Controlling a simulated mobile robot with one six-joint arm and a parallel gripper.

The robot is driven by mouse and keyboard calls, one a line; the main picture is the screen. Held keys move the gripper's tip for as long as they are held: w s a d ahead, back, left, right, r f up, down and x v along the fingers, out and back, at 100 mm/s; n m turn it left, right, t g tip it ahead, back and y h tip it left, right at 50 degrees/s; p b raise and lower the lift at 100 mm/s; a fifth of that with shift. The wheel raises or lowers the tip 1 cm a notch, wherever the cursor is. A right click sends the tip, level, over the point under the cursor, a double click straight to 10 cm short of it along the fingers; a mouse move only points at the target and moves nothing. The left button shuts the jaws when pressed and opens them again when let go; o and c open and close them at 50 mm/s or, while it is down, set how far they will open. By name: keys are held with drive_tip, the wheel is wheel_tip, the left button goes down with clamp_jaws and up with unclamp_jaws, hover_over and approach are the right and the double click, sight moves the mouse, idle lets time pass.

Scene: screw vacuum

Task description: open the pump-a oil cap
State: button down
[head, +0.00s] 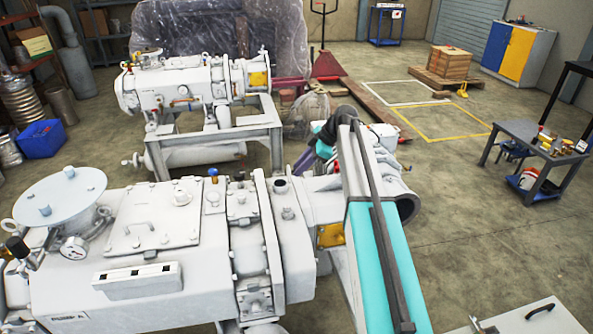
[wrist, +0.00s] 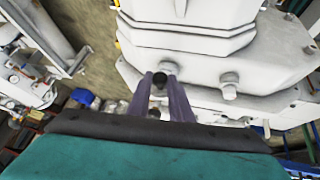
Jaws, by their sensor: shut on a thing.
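A small dark round cap (wrist: 160,79) shows between the purple fingertips of my gripper (wrist: 159,71) in the wrist view, against the side of a white pump housing (wrist: 206,72). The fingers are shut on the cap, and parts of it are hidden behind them. In the head view the large white pump (head: 150,240) fills the left foreground. My gripper's purple fingers (head: 304,164) show there at the far side of this pump, partly behind my arm. The cap itself is hidden in that view.
A second white pump (head: 190,85) stands on a grey frame behind. A pale bolt head (wrist: 229,91) sits right of the fingers. A flanged pipe opening (head: 405,207) lies close to my arm.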

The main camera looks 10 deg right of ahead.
drive_tip(key=shift+d+f+y+b, duration=0.35)
drive_tip(key=shift+d+y+b, duration=0.1)
drive_tip(key=shift+y+b, duration=0.45)
drive_tip(key=c, duration=1.6)
unclamp_jaws()
drive_tip(key=shift+d+r, duration=0.1)
drive_tip(key=shift+d, duration=0.05)
drive_tip(key=shift+b+v, duration=1.05)
drive_tip(key=shift+v, duration=5.7)
drive_tip(key=shift+s+d+f, duration=0.1)
drive_tip(key=shift+s+f, duration=0.05)
drive_tip(key=shift+f, duration=0.05)
